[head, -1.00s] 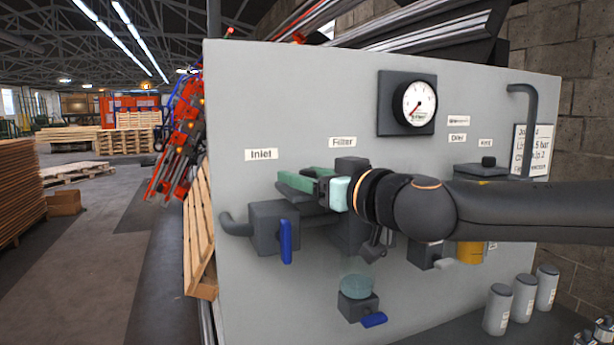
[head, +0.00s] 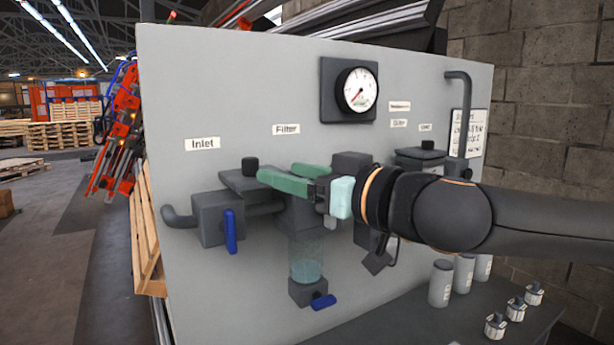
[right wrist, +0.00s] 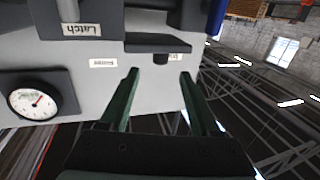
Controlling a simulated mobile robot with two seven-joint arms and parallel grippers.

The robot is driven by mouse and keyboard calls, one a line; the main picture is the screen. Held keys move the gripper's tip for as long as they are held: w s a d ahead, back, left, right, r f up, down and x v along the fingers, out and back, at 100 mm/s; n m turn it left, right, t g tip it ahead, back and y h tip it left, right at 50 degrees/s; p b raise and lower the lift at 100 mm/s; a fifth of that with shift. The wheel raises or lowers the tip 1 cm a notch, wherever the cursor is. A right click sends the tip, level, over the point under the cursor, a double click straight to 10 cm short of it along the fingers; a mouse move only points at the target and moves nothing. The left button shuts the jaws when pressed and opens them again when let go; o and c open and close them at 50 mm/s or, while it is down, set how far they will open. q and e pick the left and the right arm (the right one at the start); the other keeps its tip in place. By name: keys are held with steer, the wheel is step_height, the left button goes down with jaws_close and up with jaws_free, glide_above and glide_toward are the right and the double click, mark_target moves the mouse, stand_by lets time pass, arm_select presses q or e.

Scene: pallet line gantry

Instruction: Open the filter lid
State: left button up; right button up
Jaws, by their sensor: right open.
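The filter lid (head: 235,181) is a dark flat slab with a black knob (head: 249,165), below the Filter label (head: 286,129). It lies flat and looks shut. Below it hangs a clear bowl (head: 306,262) with bluish liquid. My right gripper (head: 279,172) comes from the right, its green fingers open and empty, pointing left beside the lid. In the right wrist view the lid (right wrist: 158,43) shows edge-on beyond the parted fingers (right wrist: 159,75), apart from them. A Latch label (right wrist: 82,30) shows there too. My gripper hides part of the filter body. My left gripper is not in view.
A blue inlet handle (head: 230,231) hangs left of the filter; a blue drain handle (head: 322,301) sits below the bowl. A gauge (head: 357,90) is mounted above. Grey canisters (head: 440,284) stand at lower right. Open floor lies left of the panel.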

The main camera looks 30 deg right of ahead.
steer(key=shift+v, duration=1.5)
steer(key=shift+s, duration=0.15)
